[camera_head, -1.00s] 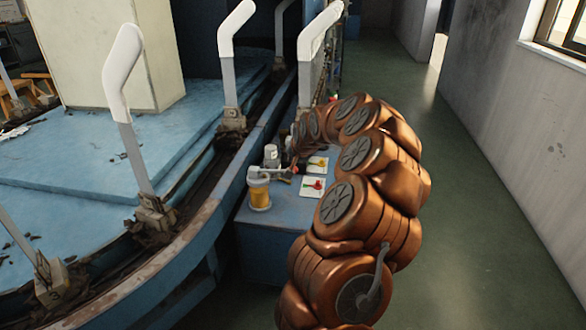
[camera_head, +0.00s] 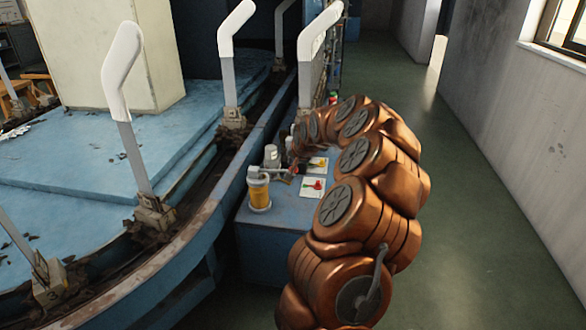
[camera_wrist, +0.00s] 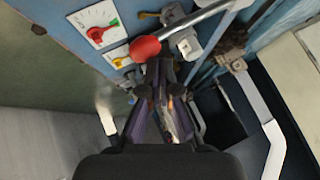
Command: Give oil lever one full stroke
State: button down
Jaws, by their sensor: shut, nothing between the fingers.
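The oil lever (camera_wrist: 203,18) is a pale metal rod with a red ball knob (camera_wrist: 145,48), at the top of the wrist view. My gripper (camera_wrist: 160,70) is shut and empty, its fingertips right by the knob; I cannot tell whether they touch it. In the head view my gripper (camera_head: 292,168) is small and partly hidden by my copper arm, beside the lever's mount. An amber oil reservoir (camera_head: 260,193) with a grey cap stands on the blue cabinet, left of my gripper.
The blue cabinet (camera_head: 280,232) carries two white plates, one with a red handle (camera_head: 312,187) and one with a yellow handle (camera_head: 318,163). The blue machine rail with white-topped sock forms (camera_head: 236,28) runs close on the left. Green floor (camera_head: 480,230) lies clear on the right.

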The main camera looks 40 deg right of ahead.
aim_at(296, 170)
jog(key=shift+s+d+f+b, duration=0.15)
jog(key=shift+f+b, duration=0.55)
jog(key=shift+f, duration=0.35)
jog(key=shift+s+f+b, duration=0.1)
jog(key=shift+f+b, duration=0.55)
jog(key=shift+f, duration=0.4)
dwell(2.3)
jog(key=shift+r, duration=0.2)
dwell(0.5)
jog(key=shift+w+a+r+p, duration=0.15)
jog(key=shift+r+p, duration=0.35)
jog(key=shift+r, duration=0.8)
jog(key=shift+w+a+r+p, duration=0.15)
jog(key=shift+r+p, duration=0.35)
jog(key=shift+r, duration=0.75)
jog(key=shift+d+r, duration=0.1)
jog(key=shift+w+r+p, duration=0.15)
jog(key=shift+r+p, duration=0.3)
jog(key=shift+r, duration=0.75)
jog(key=shift+w+r+p, duration=0.1)
jog(key=shift+r+p, duration=0.3)
jog(key=shift+r, duration=0.8)
